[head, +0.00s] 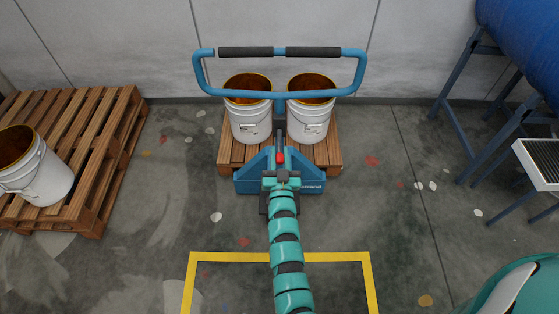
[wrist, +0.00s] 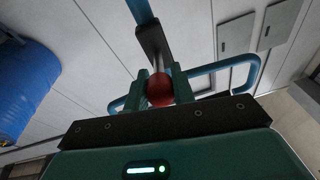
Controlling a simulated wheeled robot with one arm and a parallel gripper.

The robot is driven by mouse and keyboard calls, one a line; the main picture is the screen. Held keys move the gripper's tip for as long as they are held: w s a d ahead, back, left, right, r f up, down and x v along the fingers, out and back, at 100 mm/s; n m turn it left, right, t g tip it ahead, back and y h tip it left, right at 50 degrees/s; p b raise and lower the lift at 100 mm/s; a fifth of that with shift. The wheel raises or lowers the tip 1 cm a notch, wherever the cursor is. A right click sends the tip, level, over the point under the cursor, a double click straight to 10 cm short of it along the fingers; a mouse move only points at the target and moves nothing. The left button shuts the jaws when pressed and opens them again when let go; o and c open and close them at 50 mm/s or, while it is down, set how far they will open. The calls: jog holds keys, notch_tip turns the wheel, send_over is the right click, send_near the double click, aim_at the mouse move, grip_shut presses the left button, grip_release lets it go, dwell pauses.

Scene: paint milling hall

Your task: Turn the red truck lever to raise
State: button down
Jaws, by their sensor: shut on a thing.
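The red truck lever (head: 280,157) shows as a small red knob low on the blue pallet truck (head: 250,178), below its handle. In the wrist view the red knob (wrist: 159,90) sits between my gripper's two fingers, at the end of a grey rod that runs up to a dark block. My gripper (wrist: 160,85) is shut on the knob. In the head view my gripper (head: 281,170) is at the truck's front, mostly hidden by my own wrist. The truck's loop handle (head: 278,94) stands upright above.
Two white buckets (head: 250,122) (head: 309,122) stand on a wooden pallet (head: 330,150) behind the truck. Another pallet (head: 85,170) with a white bucket (head: 45,175) is at left. A blue drum (head: 525,35) on a frame is at right. Yellow floor tape (head: 225,257) lies in front.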

jog(key=shift+w+f+t+b, duration=0.15)
jog(key=shift+f+t+b, duration=0.5)
jog(key=shift+b, duration=0.6)
jog(key=shift+w+f+t+b, duration=0.1)
jog(key=shift+f+t+b, duration=0.5)
jog(key=shift+b, duration=0.65)
jog(key=shift+w+f+t+b, duration=0.2)
jog(key=shift+t+b, duration=0.25)
jog(key=shift+b, duration=0.65)
jog(key=c, duration=1.2)
grip_release()
